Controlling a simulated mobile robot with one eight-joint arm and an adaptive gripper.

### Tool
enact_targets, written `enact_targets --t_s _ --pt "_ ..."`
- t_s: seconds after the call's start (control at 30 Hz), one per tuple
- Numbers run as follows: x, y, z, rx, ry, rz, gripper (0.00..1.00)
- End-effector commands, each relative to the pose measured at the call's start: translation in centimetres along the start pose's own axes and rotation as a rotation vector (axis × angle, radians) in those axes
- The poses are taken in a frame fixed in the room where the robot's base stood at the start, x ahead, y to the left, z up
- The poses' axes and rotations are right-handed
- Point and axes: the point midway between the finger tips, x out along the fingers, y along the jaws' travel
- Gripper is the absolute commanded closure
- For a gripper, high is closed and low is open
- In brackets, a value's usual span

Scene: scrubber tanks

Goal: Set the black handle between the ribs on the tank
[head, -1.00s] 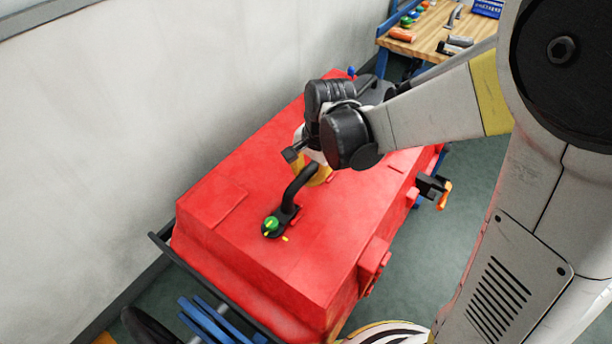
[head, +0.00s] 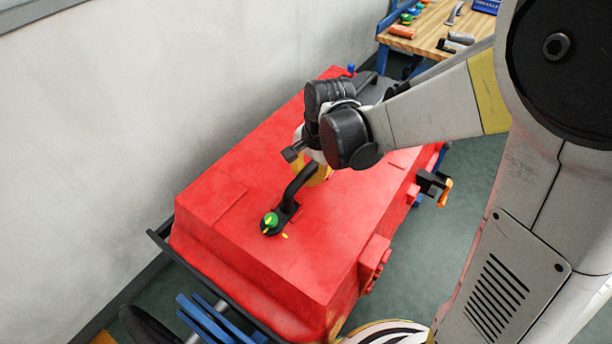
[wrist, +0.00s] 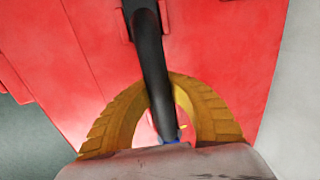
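The black handle (head: 292,188) is a curved bar on top of the red tank (head: 325,230). Its near end has a dark foot with a green knob (head: 270,220) on it. Small yellow pieces (head: 285,236) show beside that foot; I cannot tell whether these are the ribs. My gripper (head: 318,174) is at the handle's far end, mostly hidden by my wrist in the head view. In the wrist view, its yellow fingers (wrist: 158,84) close in on the handle (wrist: 147,50) from both sides and appear to touch it. Whether the foot rests on the tank is unclear.
A pale wall (head: 150,130) runs along the tank's left side. A black clamp with an orange end (head: 440,186) sticks out on the right. A wooden workbench (head: 430,28) with several tools stands at the back right.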

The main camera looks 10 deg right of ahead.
Motion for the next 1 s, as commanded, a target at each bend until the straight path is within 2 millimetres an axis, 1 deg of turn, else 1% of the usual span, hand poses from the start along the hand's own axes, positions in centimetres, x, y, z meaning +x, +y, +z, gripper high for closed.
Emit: enact_targets --t_s 0.2,0.9,0.97,1.0 --pt "0.25 0.04 0.00 0.000 0.000 0.000 1.00" --pt "-0.01 -0.01 0.00 0.000 0.000 0.000 1.00" --pt "-0.01 -0.01 -0.01 0.000 0.000 0.000 0.83" --pt "-0.01 -0.01 0.00 0.000 0.000 0.000 0.70"
